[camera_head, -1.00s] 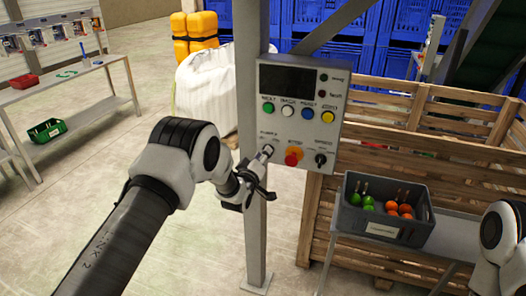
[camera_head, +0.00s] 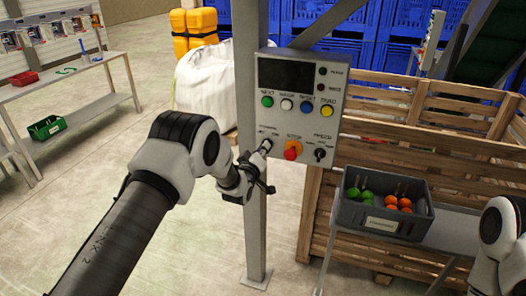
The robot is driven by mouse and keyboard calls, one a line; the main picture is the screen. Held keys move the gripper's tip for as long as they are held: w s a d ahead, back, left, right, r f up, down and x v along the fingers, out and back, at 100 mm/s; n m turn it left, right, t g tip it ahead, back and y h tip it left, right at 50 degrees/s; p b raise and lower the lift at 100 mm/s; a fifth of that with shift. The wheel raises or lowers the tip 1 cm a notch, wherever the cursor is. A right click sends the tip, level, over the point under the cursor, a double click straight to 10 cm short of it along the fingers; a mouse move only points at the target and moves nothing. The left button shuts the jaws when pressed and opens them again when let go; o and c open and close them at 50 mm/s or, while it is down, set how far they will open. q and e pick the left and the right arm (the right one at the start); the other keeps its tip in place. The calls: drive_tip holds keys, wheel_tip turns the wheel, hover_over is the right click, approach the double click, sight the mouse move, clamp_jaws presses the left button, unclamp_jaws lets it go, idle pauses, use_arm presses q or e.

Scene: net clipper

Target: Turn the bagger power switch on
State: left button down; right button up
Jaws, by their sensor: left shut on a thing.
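The control panel (camera_head: 318,135) is a grey box on a metal post, with a dark screen at the top.
A grey crate (camera_head: 345,215) with green and orange items stands on a metal table at the lower right. A wooden pallet bin (camera_head: 440,150) stands behind the panel. A white bulk bag (camera_head: 205,95) is behind the post (camera_head: 255,240).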

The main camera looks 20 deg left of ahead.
use_arm(q)
drive_tip(key=shift+d+r+m+b, duration=0.1)
drive_tip(key=shift+d+m+b, duration=0.05)
drive_tip(key=shift+m+b, duration=3.75)
drive_tip(key=shift+d+r+m+b, duration=0.15)
drive_tip(key=shift+m+b, duration=2.9)
drive_tip(key=shift+m, duration=1.65)
drive_tip(key=c, duration=1.2)
unclamp_jaws()
drive_tip(key=shift+d+f, duration=0.1)
